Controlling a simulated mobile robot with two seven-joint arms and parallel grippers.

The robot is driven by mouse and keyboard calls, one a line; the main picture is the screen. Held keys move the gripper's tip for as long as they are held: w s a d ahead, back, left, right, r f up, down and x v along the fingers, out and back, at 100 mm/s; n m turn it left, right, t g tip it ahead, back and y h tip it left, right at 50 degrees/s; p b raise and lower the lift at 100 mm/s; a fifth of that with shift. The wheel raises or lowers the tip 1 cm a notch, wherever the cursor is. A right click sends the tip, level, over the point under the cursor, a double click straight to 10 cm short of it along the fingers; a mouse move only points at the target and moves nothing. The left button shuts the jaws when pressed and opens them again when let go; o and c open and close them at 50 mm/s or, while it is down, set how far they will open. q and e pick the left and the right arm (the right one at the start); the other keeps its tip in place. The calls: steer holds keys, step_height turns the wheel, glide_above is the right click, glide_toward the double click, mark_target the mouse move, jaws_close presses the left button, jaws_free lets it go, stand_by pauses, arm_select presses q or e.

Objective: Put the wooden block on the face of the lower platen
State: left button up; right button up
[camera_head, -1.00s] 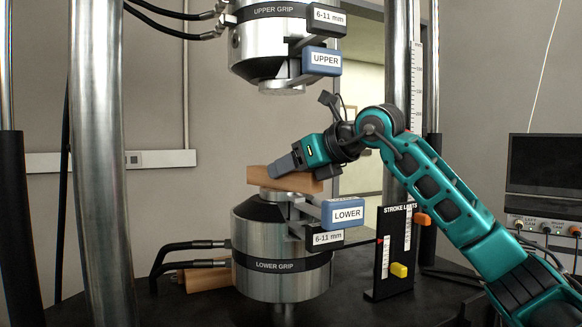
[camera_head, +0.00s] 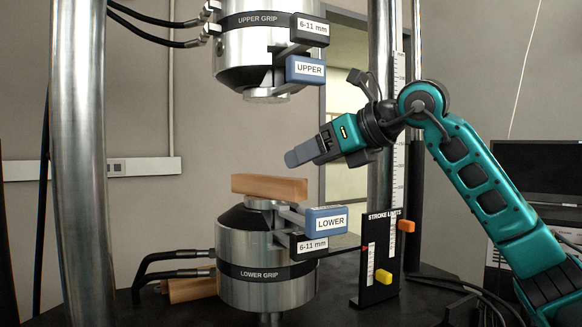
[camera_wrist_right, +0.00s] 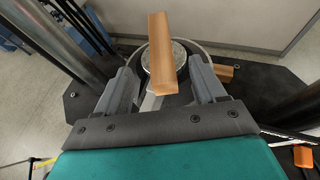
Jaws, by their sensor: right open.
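The wooden block (camera_head: 270,187) lies flat across the round face of the lower platen (camera_head: 262,203), on top of the lower grip (camera_head: 266,262). Its ends overhang the face on both sides. In the right wrist view the block (camera_wrist_right: 161,55) lies over the metal disc (camera_wrist_right: 178,52) between and beyond the fingers. My right gripper (camera_head: 291,158) is above and right of the block in the head view, apart from it. The right gripper (camera_wrist_right: 168,88) is open and empty, its two grey fingers spread. My left gripper is not in view.
The upper grip (camera_head: 268,50) hangs above with a clear gap. A stroke limits panel (camera_head: 378,262) stands right of the lower grip. Steel columns (camera_head: 80,160) flank the machine. Another wooden piece (camera_head: 190,290) lies behind the lower grip.

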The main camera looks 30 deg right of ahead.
steer(key=v, duration=0.2)
steer(key=shift+s+d+r, duration=0.1)
steer(key=shift+s, duration=0.2)
stand_by(0.4)
